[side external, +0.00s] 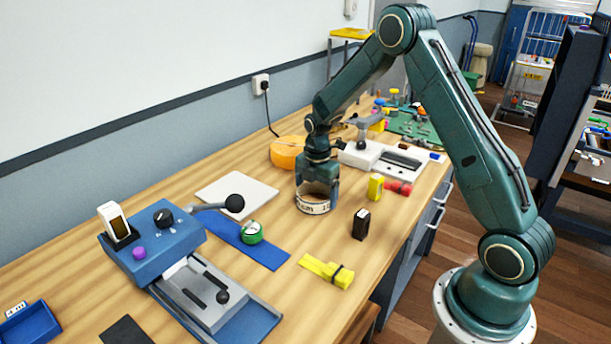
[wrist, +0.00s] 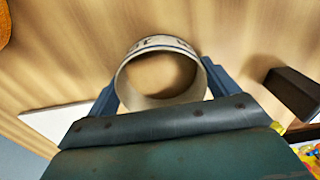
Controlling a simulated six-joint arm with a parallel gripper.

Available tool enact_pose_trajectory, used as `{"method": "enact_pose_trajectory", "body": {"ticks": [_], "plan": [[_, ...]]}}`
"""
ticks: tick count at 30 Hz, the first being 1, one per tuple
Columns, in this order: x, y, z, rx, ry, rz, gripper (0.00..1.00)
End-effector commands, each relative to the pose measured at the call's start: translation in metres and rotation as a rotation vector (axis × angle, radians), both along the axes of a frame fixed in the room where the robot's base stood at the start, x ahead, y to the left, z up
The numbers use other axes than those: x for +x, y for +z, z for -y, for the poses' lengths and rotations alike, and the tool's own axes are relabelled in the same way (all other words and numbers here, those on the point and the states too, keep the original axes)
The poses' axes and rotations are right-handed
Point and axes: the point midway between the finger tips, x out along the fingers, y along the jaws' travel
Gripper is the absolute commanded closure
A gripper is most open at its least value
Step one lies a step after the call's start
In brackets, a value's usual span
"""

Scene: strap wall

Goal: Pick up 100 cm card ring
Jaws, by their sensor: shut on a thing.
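The card ring (side external: 313,206) is a pale, short open cylinder with dark printing on its outside. In the side external view it is at the lower end of my gripper (side external: 317,195), over the wooden bench. In the wrist view the ring (wrist: 160,100) lies between the two blue fingers of my gripper (wrist: 162,88), one finger on each side of it. My gripper is shut on the ring across its width. I cannot tell whether the ring's lower edge touches the bench.
A dark block (side external: 361,223) stands right of the ring, and a yellow block (side external: 376,187) and red pieces (side external: 398,187) lie behind it.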

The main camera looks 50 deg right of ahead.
Motion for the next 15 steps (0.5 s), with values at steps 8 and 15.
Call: {"method": "enact_pose_trajectory", "body": {"ticks": [8,15], "plan": [[0.0,0.003,0.0,0.0,0.0,0.001,0.34],[0.001,0.022,0.0,-0.001,0.0,0.004,0.34]]}}
